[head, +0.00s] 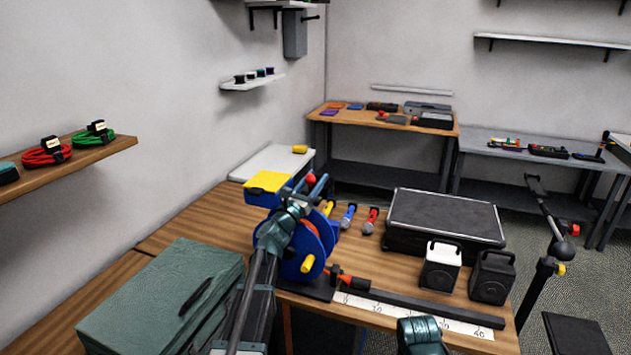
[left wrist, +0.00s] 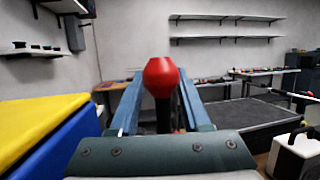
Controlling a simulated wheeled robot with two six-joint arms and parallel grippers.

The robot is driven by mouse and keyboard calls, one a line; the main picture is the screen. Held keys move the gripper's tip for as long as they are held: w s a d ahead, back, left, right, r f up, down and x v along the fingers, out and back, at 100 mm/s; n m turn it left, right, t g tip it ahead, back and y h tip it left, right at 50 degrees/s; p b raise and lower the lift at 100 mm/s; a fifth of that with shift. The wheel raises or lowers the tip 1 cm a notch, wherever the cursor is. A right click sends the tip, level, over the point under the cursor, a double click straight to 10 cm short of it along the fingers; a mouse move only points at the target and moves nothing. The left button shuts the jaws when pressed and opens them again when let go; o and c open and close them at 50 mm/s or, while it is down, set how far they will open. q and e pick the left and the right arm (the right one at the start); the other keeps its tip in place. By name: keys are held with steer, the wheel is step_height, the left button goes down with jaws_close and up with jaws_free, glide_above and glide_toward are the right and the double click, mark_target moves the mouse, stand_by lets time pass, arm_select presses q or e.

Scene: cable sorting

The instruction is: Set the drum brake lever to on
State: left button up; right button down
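The blue cable drum (head: 322,228) with yellow parts stands on the wooden bench, partly hidden behind my left arm. The brake lever's red knob (head: 311,180) sticks up beside the drum's yellow top (head: 268,181). In the left wrist view, the red knob (left wrist: 162,77) on its dark stem stands upright between the two fingers of my left gripper (left wrist: 160,90). My left gripper (head: 316,186) is open, with a finger on each side of the lever; I cannot tell whether either touches. Part of my right arm (head: 420,335) shows at the bottom edge; its fingers are not clear.
A measuring strip (head: 465,327) lies in front. A green case (head: 160,300) fills the left side. A yellow-and-blue body (left wrist: 60,115) is close left of the gripper.

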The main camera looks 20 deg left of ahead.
arm_select(q)
steer(key=b+v, duration=0.4)
steer(key=v, duration=0.9)
steer(key=shift+s+f+b, duration=0.2)
steer(key=shift+s+b, duration=0.1)
steer(key=shift+s, duration=0.05)
steer(key=shift+d, duration=0.1)
steer(key=s+d+f+m+g+h+p, duration=0.1)
steer(key=s+d+f+m+g+h, duration=0.2)
steer(key=d+m, duration=0.45)
steer(key=s+d+f+m+g+h+p, duration=0.15)
steer(key=d+f+m+g, duration=0.3)
steer(key=d, duration=0.55)
steer(key=s+d+f+m+g+h, duration=0.2)
steer(key=d+m+g+h, duration=0.15)
steer(key=d+m, duration=0.4)
steer(key=s+d+f+m+g+y+p, duration=0.2)
steer(key=s+d+f+m+g+y, duration=0.3)
steer(key=s+d+f+m+g, duration=0.35)
steer(key=s+a+f+m+g+y+p, duration=0.1)
steer(key=s+a+f+m+g+y, duration=0.1)
steer(key=s+a+f+m+y, duration=0.3)
steer(key=s+a+m+y, duration=0.3)
steer(key=s+m+y, duration=0.1)
steer(key=s, duration=0.2)
steer(key=shift+s, duration=0.25)
